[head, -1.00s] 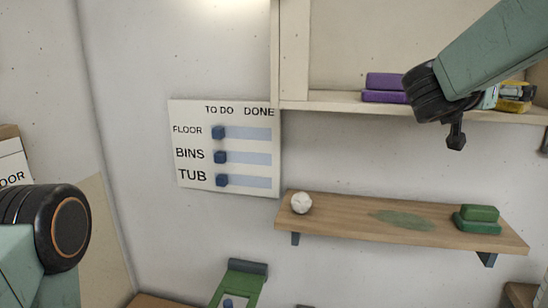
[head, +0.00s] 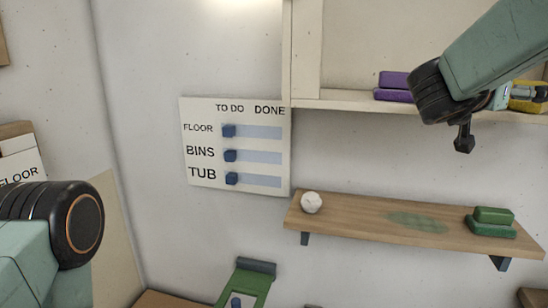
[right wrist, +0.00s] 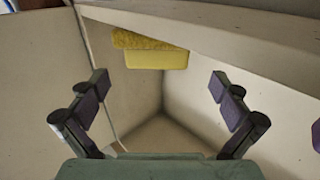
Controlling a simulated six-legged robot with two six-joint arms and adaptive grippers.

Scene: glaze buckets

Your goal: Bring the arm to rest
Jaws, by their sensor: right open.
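My right arm (head: 490,60) comes in from the upper right in the head view, in front of the upper shelf. My right gripper (right wrist: 160,85) shows in the right wrist view, with its two dark fingers spread wide and nothing between them. A yellow block (right wrist: 155,58) with a rough yellow top lies beyond the fingers, apart from them. My left arm (head: 50,235) shows at the lower left of the head view as a green link and a dark round joint. My left gripper is outside the picture.
An upper shelf (head: 340,103) carries purple blocks (head: 393,80) and yellow items (head: 527,97), partly behind my right arm. A lower wooden shelf (head: 355,212) holds a white ball (head: 311,202) and green blocks (head: 492,222). A TO DO/DONE board (head: 236,145) hangs on the wall.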

